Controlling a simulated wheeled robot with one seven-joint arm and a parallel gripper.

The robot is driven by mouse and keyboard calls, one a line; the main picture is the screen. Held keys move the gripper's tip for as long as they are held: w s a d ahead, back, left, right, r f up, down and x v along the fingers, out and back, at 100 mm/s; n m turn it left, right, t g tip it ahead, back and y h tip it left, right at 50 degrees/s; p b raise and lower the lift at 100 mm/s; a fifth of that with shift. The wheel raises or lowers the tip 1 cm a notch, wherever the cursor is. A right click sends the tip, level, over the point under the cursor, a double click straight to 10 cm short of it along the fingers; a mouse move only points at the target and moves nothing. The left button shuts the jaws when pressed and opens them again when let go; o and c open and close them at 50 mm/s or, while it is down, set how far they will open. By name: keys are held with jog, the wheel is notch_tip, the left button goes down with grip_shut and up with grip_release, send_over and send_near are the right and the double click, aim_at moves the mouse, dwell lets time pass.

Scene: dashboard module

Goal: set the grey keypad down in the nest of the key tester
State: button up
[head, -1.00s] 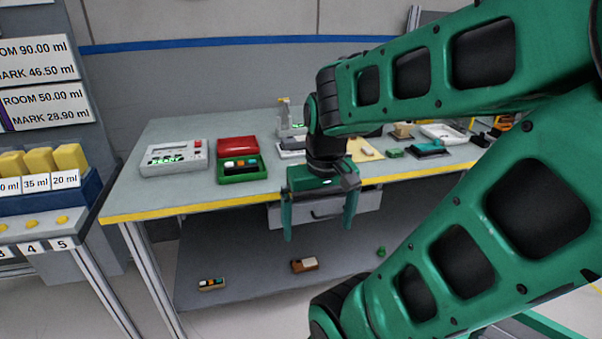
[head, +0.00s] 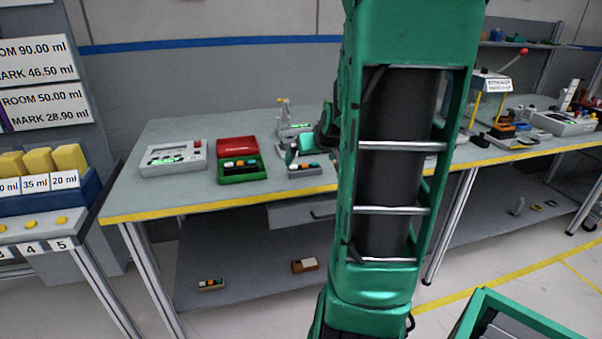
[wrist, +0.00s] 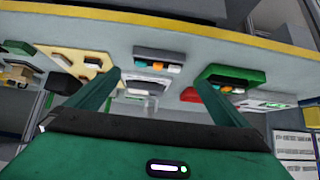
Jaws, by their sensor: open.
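The grey keypad (head: 305,169), with white, orange and teal keys, lies near the front edge of the bench. It also shows in the wrist view (wrist: 158,62), ahead of and between my fingers. The key tester (head: 295,127), pale grey with a small green display and an upright post, stands directly behind it; its nest is partly hidden by my gripper. In the wrist view the tester (wrist: 148,84) appears below the keypad. My gripper (wrist: 158,78) is open and empty.
A green case with a red lid (head: 237,146) stands left of the keypad, and a grey meter (head: 173,158) further left. A yellow tray (wrist: 88,66) shows in the wrist view. Small items lie on the lower shelf (head: 250,262).

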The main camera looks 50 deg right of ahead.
aim_at(305, 165)
jog(key=shift+d+x, duration=0.15)
jog(key=shift+x, duration=2.4)
jog(key=shift+d+x, duration=0.1)
jog(key=shift+x, duration=2.45)
jog(key=shift+r, duration=0.1)
jog(key=c, duration=0.8)
jog(key=shift+c, duration=0.2)
